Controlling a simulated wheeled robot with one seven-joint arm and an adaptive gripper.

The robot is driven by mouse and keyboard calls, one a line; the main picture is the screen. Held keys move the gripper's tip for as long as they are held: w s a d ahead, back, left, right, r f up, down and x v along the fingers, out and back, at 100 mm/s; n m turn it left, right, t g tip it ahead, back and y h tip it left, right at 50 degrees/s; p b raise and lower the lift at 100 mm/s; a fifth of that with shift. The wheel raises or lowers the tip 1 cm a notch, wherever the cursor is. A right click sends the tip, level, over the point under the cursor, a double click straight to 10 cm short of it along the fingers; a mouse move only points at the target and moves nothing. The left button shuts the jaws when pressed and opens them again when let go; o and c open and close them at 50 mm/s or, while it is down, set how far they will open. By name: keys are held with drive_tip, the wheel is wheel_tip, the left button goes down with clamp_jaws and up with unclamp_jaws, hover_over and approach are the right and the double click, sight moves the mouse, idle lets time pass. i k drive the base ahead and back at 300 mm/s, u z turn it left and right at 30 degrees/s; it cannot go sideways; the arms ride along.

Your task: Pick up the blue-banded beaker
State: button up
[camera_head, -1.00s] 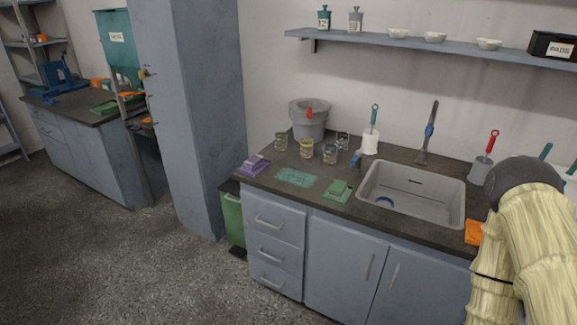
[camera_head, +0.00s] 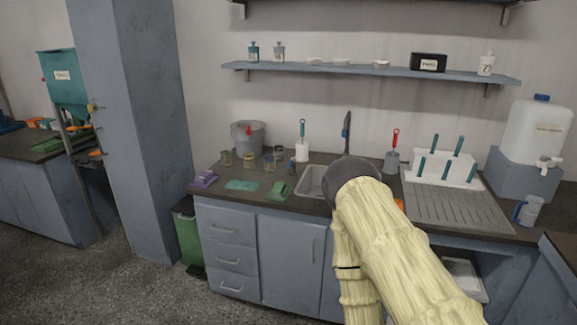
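Several small glass beakers stand in a group on the dark counter (camera_head: 215,181), left of the sink and in front of the grey bucket. One beaker (camera_head: 226,158) is at the left, one (camera_head: 249,160) in the middle and one (camera_head: 270,164) at the right; another (camera_head: 278,152) stands behind. Their bands are too small for me to tell surely which is blue. My arm, in a pale yellow sleeve with a dark rounded joint, covers the lower middle and part of the sink. My gripper is not in view.
A grey bucket (camera_head: 249,137) stands behind the beakers. A teal mat (camera_head: 242,185), purple cloth (camera_head: 205,179) and green sponge (camera_head: 279,190) lie along the front. The sink (camera_head: 311,182) is to their right. A blue-handled jug (camera_head: 527,211) and drying rack (camera_head: 445,168) stand further right.

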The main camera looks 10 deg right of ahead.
sight(270, 164)
drive_tip(key=z, duration=0.6)
drive_tip(key=i, duration=1.35)
drive_tip(key=u, duration=0.35)
